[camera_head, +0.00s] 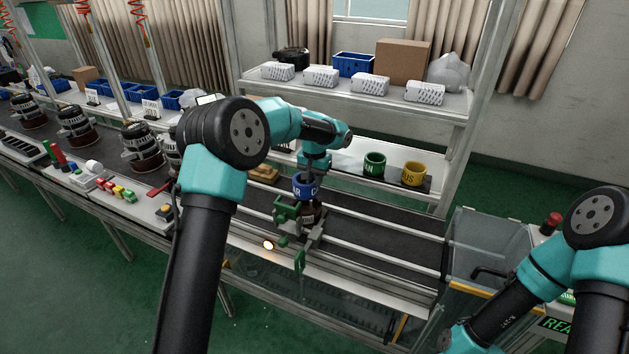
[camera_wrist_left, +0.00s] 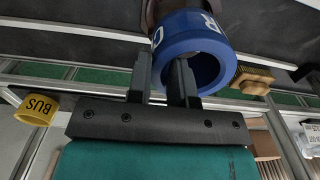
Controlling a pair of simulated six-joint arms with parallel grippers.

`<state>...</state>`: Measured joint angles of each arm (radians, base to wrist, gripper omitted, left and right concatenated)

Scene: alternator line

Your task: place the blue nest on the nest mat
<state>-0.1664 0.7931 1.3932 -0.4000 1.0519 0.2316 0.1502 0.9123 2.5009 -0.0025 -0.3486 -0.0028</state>
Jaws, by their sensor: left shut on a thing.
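The blue nest (camera_head: 303,189) is a short ring with white letters. My left gripper (camera_head: 307,177) is shut on its wall, pointing down over the line. In the left wrist view, the two dark fingers (camera_wrist_left: 166,82) pinch the rim of the blue nest (camera_wrist_left: 190,42). The nest is just above a dark brown part in a green fixture; I cannot tell whether they touch. The nest mat (camera_head: 394,176) is a dark strip on the lower shelf, bearing a green nest (camera_head: 375,164) and a yellow nest (camera_head: 413,173). My right gripper is out of view.
The green fixture (camera_head: 287,212) stands on the conveyor beneath my left gripper. A wooden brush (camera_wrist_left: 252,80) lies near the blue nest in the wrist view. The upper shelf (camera_head: 345,97) overhangs behind. A clear-walled bin (camera_head: 487,250) stands right of the conveyor.

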